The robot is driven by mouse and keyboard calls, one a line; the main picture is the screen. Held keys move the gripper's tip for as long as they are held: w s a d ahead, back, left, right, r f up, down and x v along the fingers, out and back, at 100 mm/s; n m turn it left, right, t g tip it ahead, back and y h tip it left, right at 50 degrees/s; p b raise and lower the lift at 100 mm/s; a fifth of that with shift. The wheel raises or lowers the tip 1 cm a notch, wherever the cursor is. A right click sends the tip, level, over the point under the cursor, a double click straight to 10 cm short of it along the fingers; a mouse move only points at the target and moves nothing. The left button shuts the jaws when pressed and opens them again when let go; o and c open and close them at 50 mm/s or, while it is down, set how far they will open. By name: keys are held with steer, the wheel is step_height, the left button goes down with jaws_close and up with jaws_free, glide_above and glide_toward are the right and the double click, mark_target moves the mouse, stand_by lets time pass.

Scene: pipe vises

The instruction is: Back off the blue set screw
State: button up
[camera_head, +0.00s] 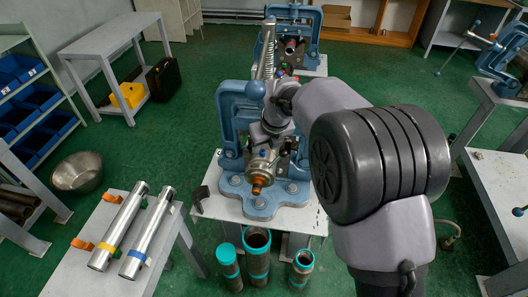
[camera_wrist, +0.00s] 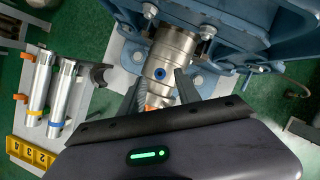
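The blue set screw (camera_wrist: 161,73) sits in the side of a silver cylindrical fitting (camera_wrist: 172,52), facing the wrist camera. It shows as a small blue spot in the head view (camera_head: 262,153). The fitting is in a blue pipe vise (camera_head: 240,105), and an orange-brown end (camera_head: 257,184) sticks out toward the front. My gripper (camera_wrist: 161,80) is over the fitting, its two dark fingers apart, one on each side of the screw. Nothing shows between them except the fitting behind. I cannot tell whether the fingertips touch the fitting.
A side table (camera_head: 75,262) at the left holds two silver pipes (camera_head: 120,228) with yellow and blue bands. Several teal-ended pipes (camera_head: 257,240) stand in front of the vise. A metal bowl (camera_head: 77,173) is on the floor. Another vise (camera_head: 293,22) stands behind. Green floor is open at the left.

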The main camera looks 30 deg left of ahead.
mark_target(263, 153)
steer(key=shift+x, duration=1.15)
jaws_close()
steer(key=shift+n, duration=0.4)
